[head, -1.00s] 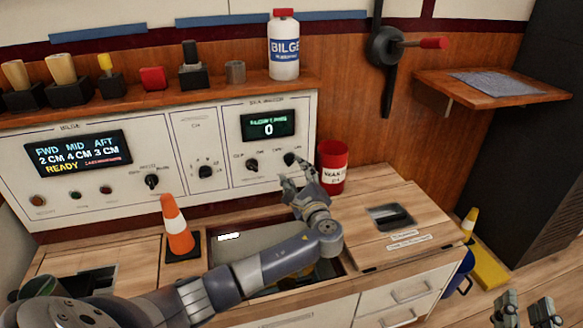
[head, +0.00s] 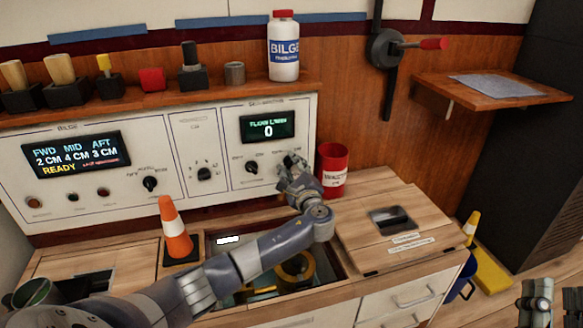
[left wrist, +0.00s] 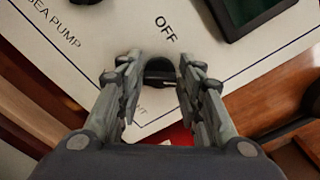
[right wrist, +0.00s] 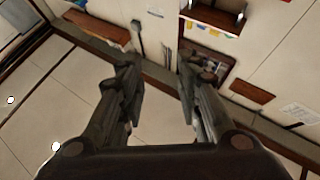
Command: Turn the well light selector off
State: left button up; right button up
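The well light selector (left wrist: 160,72) is a dark knob on the white panel (left wrist: 85,60). In the left wrist view an "OFF" label is above it, and a partly hidden label is below. My left gripper (left wrist: 162,68) is open, its fingers on either side of the knob; I cannot tell whether they touch it. In the head view my left gripper (head: 288,168) is at the panel's right end and mostly hides the knob. My right gripper (head: 552,302) is at the lower right in the head view. In the right wrist view it (right wrist: 160,75) is open and empty.
The sea pump knob (head: 251,167) is just left of my left gripper. A red can (head: 332,170) stands close on its right. An orange cone (head: 174,230) and an open well (head: 335,262) lie below, near my left arm. A white bottle (head: 284,48) stands on the shelf.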

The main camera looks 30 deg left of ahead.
pick_arm(q)
jog(key=c, duration=0.4)
